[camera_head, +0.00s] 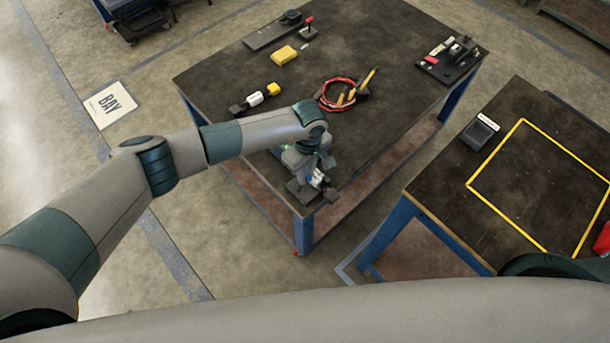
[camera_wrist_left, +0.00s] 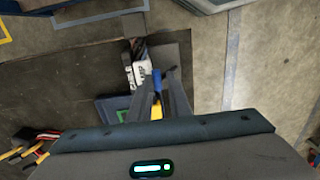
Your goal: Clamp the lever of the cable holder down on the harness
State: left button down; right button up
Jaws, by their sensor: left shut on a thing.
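My left gripper (camera_head: 318,180) is low over the near corner of the dark table. In the left wrist view its fingers (camera_wrist_left: 157,90) are closed on a small blue piece, which looks like the lever (camera_wrist_left: 156,78) of the cable holder. The holder seems to be the white lettered body (camera_wrist_left: 138,74) beside the fingertips, on a dark base plate (camera_head: 299,191). The arm and fingers partly cover it, so the lever's angle is unclear. A yellow bit (camera_wrist_left: 157,112) shows between the fingers.
A white and yellow bottle-like item (camera_head: 256,98), a yellow block (camera_head: 284,54) and a black fixture (camera_head: 455,58) stand on the table (camera_head: 395,55). A second table (camera_head: 440,190) at the right has a yellow outlined square and a small dark device (camera_head: 480,131).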

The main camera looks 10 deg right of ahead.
pick_arm(q)
jog(key=shift+s, duration=0.1)
jog(key=c, duration=1.7)
grip_release()
jog(key=shift+o, duration=0.2)
jog(key=shift+r, duration=0.45)
notch_tip(320, 180, up, 12)
jog(key=b, duration=0.4)
notch_tip(320, 180, up, 4)
jog(key=b, duration=0.1)
send_over(307, 175)
jog(key=shift+r, duration=0.2)
pick_arm(e)
jog(key=w+a+f+t, duration=0.1)
jog(key=w+a+f, duration=0.1)
jog(key=w, duration=0.3)
jog(key=shift+f, duration=0.85)
